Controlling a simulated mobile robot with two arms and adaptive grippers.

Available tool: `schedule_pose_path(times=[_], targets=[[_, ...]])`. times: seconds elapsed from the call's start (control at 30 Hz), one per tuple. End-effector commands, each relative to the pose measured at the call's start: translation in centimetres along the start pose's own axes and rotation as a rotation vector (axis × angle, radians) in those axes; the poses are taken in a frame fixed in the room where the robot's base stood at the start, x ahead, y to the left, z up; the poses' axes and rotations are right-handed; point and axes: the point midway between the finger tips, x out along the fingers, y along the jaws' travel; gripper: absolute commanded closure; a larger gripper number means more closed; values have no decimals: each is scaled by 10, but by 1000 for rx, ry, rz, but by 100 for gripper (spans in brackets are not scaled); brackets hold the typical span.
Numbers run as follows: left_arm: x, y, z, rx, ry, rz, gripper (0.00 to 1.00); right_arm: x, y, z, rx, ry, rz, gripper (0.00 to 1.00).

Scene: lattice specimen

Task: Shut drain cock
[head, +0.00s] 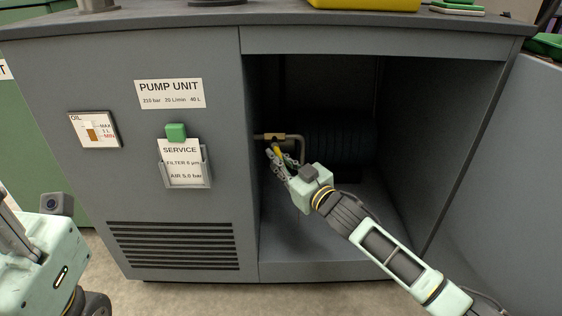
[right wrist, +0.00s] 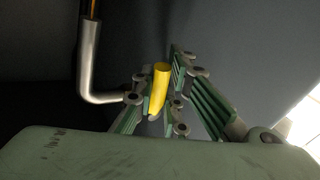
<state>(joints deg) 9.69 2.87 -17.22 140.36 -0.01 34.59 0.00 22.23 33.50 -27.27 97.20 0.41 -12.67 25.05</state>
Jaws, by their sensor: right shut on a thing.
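The drain cock is a brass valve (head: 279,137) with a yellow lever (head: 276,149), inside the open bay of the grey pump unit. The lever angles downward from the brass body in the head view. My right gripper (head: 279,159) reaches into the bay and is shut on the yellow lever. In the right wrist view the yellow lever (right wrist: 160,85) stands between the finger pads, its lower part hidden by the fingers. My left gripper (head: 15,232) is only partly in view at the left edge, away from the cock; its jaws cannot be made out.
A bent metal pipe (right wrist: 90,65) runs close beside the right fingers. A dark ribbed cylinder (head: 338,143) lies behind the cock. The bay's right wall (head: 440,150) stands beside my right arm. A service card holder (head: 186,174) hangs on the front panel.

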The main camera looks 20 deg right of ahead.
Motion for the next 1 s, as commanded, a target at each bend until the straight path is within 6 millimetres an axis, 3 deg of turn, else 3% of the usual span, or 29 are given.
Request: schedule_pose_path(times=[0.3, 0.73, 0.77, 1.0], targets=[[1, 0, 1, 1, 0, 3, 69, 8, -11, 0, 212, 138, 40, 100], [2, 0, 0, 2, 5, 3, 69, 8, -12, -1, 248, 166, 47, 100], [2, 0, -1, 2, 6, 3, 69, 8, -12, -1, 248, 166, 47, 86], [2, 0, -1, 2, 7, 3, 69, 8, -12, -1, 245, 165, 47, 69]])
